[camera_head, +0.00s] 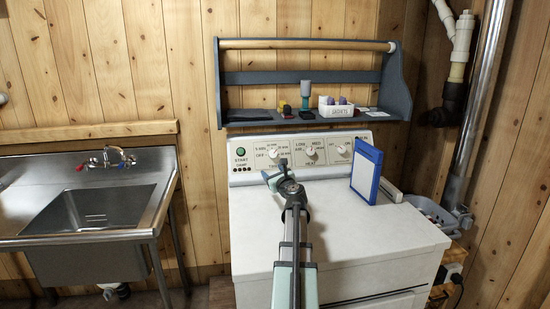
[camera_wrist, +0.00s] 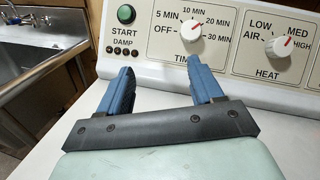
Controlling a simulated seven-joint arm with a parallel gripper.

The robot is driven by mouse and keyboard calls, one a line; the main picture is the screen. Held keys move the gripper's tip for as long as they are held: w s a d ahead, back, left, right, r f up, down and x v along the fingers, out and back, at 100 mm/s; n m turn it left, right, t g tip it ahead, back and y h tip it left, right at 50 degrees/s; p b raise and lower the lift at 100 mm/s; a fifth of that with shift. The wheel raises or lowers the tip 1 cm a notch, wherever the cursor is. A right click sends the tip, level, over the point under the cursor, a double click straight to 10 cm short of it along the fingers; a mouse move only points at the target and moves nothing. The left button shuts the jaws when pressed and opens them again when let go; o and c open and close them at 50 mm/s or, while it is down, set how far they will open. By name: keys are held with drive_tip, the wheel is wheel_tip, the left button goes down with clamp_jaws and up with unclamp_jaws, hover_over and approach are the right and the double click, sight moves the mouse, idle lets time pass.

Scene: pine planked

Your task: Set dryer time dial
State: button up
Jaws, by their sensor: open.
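The white dryer (camera_head: 330,222) has a light control panel along its back. In the wrist view the white time dial (camera_wrist: 190,32) sits between the OFF, 5, 10, 20 and 30 MIN labels. Its red mark points up and right, roughly toward 20 MIN. In the head view my gripper partly hides the time dial's area. My gripper (camera_wrist: 160,66) is open and empty, its two blue fingers apart. It is in front of and below the panel, with the dial nearer the right finger. In the head view my gripper (camera_head: 275,170) is above the dryer's top at the panel.
The heat dial (camera_wrist: 283,45) is right of the time dial, and a green start button (camera_wrist: 126,14) is at left. A blue-edged box (camera_head: 367,171) stands on the dryer's right. A shelf (camera_head: 310,124) holds small items above. A steel sink (camera_head: 95,220) is at left.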

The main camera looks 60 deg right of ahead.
sight(274, 154)
drive_tip(key=s+d+r+m, duration=0.1)
drive_tip(key=s+d+m, duration=0.1)
drive_tip(key=s+d, duration=0.15)
drive_tip(key=shift+h, duration=0.4)
drive_tip(key=x, duration=1.3)
drive_tip(key=shift+w+d, duration=0.1)
drive_tip(key=c, duration=1.1)
